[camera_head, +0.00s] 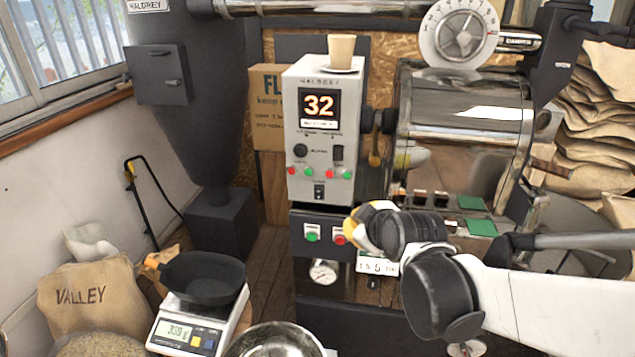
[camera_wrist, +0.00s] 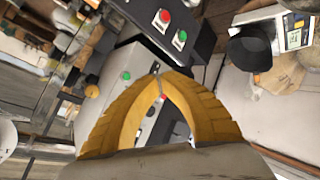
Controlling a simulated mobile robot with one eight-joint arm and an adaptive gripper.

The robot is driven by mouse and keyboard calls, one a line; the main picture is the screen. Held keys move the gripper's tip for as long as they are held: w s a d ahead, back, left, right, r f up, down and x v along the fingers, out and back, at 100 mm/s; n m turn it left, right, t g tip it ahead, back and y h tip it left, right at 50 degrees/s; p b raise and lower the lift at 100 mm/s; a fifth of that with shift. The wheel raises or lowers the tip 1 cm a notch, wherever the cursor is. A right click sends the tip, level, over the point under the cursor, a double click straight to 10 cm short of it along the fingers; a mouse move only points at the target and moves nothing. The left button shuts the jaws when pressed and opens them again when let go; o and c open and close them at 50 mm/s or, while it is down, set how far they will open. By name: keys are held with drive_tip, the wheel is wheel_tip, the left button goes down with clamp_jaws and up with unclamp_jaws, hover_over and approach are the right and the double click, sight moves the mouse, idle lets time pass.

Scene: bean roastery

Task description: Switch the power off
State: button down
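A grey control box (camera_head: 309,146) stands in the middle, with a lit display reading 32. Its face carries a round knob (camera_head: 300,151), a black rocker switch (camera_head: 338,153), several small red and green lights or buttons, and a small black switch (camera_head: 319,191) low down. I cannot tell which control is the power switch. A dark lower panel has a green button (camera_head: 312,236) and a red button (camera_head: 340,239); they also show in the wrist view as green (camera_wrist: 180,38) and red (camera_wrist: 163,18). My gripper's yellow fingers (camera_wrist: 158,76) meet at their tips, apparently empty, before the control box; contact is unclear.
A paper cup (camera_head: 341,52) stands on top of the box. The steel roaster drum (camera_head: 465,115) is to its right. A scale (camera_head: 189,328) with a black pan (camera_head: 203,280), a metal bowl (camera_head: 275,341) and a VALLEY sack (camera_head: 92,297) are at lower left.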

sight(319, 194)
drive_tip(key=w+a+f+n+t+y, duration=0.2)
drive_tip(key=w+a+f+n+t, duration=0.1)
drive_tip(key=w+a+f+n, duration=0.6)
drive_tip(key=b+x, duration=0.1)
drive_tip(key=x, duration=0.2)
drive_tip(key=shift+a+f, duration=0.2)
drive_tip(key=shift+w+d+r+p, duration=0.2)
drive_tip(key=shift+w+d+p, duration=0.15)
drive_tip(key=shift+w, duration=1.05)
drive_tip(key=shift+w+d+r+p, duration=0.2)
drive_tip(key=shift+w+p, duration=0.2)
drive_tip(key=shift+w, duration=1)
drive_tip(key=shift+w+d+r+p, duration=0.15)
drive_tip(key=shift+w+d+p, duration=0.2)
drive_tip(key=shift+w, duration=1.05)
drive_tip(key=shift+w, duration=0.1)
drive_tip(key=shift+w, duration=0.3)
